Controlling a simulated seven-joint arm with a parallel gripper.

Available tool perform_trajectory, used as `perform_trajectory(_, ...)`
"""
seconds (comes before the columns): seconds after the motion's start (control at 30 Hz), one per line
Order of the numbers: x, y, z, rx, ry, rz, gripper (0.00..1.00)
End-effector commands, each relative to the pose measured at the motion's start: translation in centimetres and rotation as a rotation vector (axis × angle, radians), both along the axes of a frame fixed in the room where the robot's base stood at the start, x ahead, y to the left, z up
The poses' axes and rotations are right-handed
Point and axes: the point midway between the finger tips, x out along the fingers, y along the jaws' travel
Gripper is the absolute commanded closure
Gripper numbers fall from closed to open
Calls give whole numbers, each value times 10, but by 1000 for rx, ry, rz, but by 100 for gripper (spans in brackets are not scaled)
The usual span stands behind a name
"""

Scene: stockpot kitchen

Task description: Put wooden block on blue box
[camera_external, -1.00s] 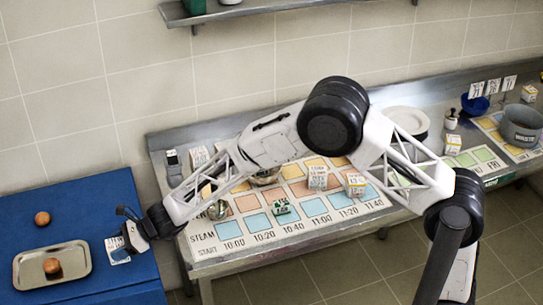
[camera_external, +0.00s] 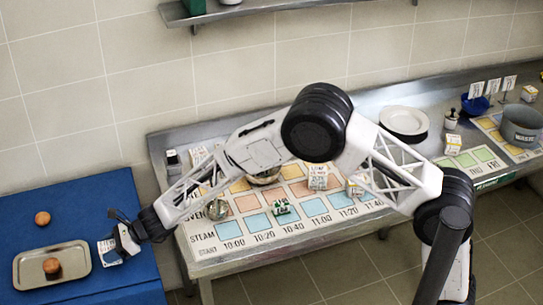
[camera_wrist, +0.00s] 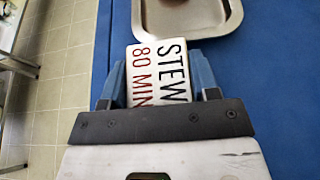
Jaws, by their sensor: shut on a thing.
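A white block lettered "STEW 80 MIN" (camera_wrist: 158,75) is between the two blue fingers of my gripper (camera_wrist: 160,82), which is shut on it. In the external view the block (camera_external: 108,251) shows at the tip of my gripper (camera_external: 118,243), over the right part of the large blue box (camera_external: 100,198). It is just right of a metal tray on the box. I cannot tell whether the block touches the blue surface. The block's lower end is hidden by the gripper in the wrist view. No bare wood shows on it.
The metal tray (camera_external: 24,272) holds one round brown item (camera_external: 51,266); another (camera_external: 42,218) lies behind it on the blue box. A steel table with a lettered chart (camera_external: 235,243) and several small lettered blocks stands to the right. Blue surface behind my gripper is clear.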

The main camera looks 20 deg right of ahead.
Motion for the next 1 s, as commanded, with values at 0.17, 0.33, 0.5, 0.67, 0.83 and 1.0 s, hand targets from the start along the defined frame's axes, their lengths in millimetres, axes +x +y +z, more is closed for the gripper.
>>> perform_trajectory(0.17, 0, 0, -16, -1, 0, 1, 72)
perform_trajectory(0.33, 0, 0, -17, 0, -1, 0, 72)
perform_trajectory(0.5, 0, 0, -17, 0, -1, 1, 72)
perform_trajectory(0.67, 0, 0, -20, 0, -1, 1, 42)
perform_trajectory(0.83, 0, 0, -19, 0, -1, 1, 19)
perform_trajectory(1.0, 0, 0, -19, 0, -1, 1, 19)
